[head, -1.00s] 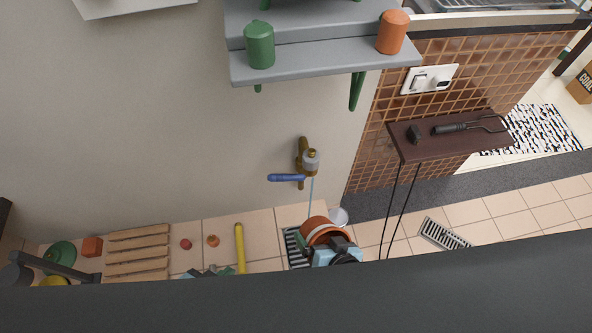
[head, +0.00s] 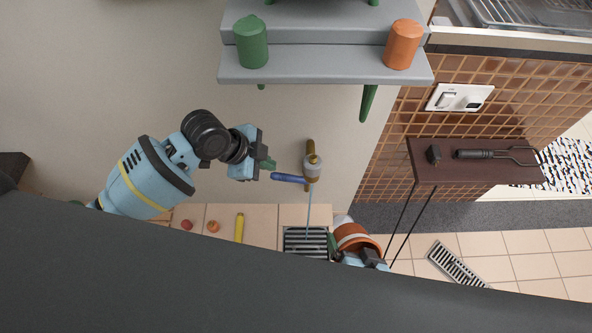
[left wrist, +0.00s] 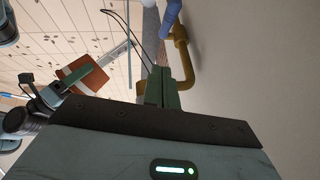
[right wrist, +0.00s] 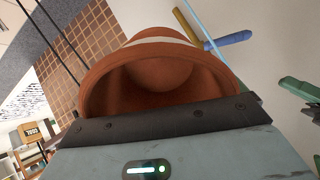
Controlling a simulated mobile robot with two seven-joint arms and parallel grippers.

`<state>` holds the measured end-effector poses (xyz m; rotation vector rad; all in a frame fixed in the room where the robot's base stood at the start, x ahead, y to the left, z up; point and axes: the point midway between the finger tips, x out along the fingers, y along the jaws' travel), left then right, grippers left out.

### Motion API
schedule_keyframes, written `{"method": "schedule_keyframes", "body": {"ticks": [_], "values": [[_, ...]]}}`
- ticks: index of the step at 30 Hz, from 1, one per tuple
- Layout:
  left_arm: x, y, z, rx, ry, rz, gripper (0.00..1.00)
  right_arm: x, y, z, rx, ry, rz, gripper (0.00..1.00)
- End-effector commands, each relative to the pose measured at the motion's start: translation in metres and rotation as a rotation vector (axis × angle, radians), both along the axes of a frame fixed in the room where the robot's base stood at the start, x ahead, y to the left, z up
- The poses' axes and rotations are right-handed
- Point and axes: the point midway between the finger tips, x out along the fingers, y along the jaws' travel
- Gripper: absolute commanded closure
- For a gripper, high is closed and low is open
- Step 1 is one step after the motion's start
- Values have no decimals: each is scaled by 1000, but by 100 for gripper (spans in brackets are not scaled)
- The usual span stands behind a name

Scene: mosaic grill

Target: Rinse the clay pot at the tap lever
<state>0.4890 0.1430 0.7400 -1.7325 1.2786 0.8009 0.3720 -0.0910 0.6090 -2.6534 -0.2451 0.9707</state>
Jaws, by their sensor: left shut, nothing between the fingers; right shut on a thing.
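The terracotta clay pot (head: 357,237) with a pale band is in my right gripper (head: 343,250), just right of the water stream. In the right wrist view the pot (right wrist: 160,85) shows its open mouth and its inside. The blue tap lever (head: 288,178) points left from the brass tap (head: 313,168). A thin water stream (head: 309,212) runs down from the tap to the drain grate (head: 305,243). My left gripper (head: 269,164) is shut and empty just left of the lever, apart from it. The lever (left wrist: 172,14) also shows beyond its green fingers in the left wrist view.
A grey shelf (head: 320,68) with a green canister (head: 251,43) and an orange canister (head: 403,44) hangs above the tap. A dark side table (head: 480,175) stands right. A yellow stick (head: 239,228) and small round items lie below left.

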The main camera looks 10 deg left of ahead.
Motion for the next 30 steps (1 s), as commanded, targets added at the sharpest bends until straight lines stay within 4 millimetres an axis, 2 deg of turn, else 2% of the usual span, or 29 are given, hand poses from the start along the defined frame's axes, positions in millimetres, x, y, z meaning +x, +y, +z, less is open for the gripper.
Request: {"method": "schedule_keyframes", "body": {"ticks": [8, 14, 30], "values": [[6, 4, 7, 23, -3, -30, 100, 0, 0, 0, 1, 0, 1, 51], [8, 0, -1, 20, -1, -29, 100, -1, 0, -2, 1, 2, 0, 51], [32, -40, -83, 20, 2, -28, 100, -11, 0, -26, 1, 26, 1, 51]]}}
